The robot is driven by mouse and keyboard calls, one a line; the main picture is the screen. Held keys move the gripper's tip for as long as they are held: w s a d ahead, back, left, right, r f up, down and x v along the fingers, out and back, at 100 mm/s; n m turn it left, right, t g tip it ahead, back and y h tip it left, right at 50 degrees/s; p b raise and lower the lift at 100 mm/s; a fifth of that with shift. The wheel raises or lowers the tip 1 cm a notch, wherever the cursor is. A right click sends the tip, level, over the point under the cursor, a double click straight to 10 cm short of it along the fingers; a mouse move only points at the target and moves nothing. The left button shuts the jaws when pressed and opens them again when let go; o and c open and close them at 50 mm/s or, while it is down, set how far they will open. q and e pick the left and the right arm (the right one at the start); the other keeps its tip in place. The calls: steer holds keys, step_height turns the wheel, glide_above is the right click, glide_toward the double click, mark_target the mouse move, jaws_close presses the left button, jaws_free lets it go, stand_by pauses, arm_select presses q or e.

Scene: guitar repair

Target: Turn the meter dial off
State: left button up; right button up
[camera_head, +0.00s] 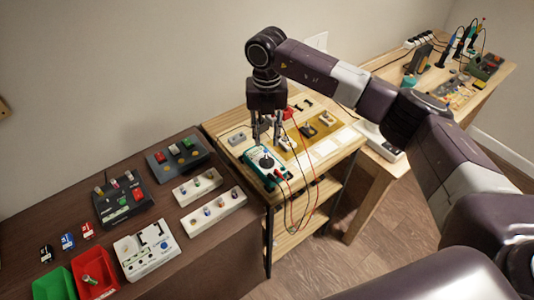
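The meter (256,172) is a teal-edged multimeter lying on the small wooden table. Its dark round dial (266,162) faces up, but the setting is too small to read. Red and black leads run from its near right end. My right gripper (266,139) points down just behind the dial in the picture. Its two fingers are apart with nothing visible between them. I cannot tell its exact height above the meter. My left gripper is not in view.
The dark bench (190,257) at left holds switch boxes, trays and red and green bins. A soldering bench (483,95) stands at back right.

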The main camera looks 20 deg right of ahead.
mark_target(267, 159)
step_height(267, 159, down, 7)
steer(key=shift+r+p, duration=0.1)
steer(key=shift+p, duration=1.15)
steer(key=shift+f, duration=0.45)
steer(key=shift+c, duration=0.4)
jaws_close()
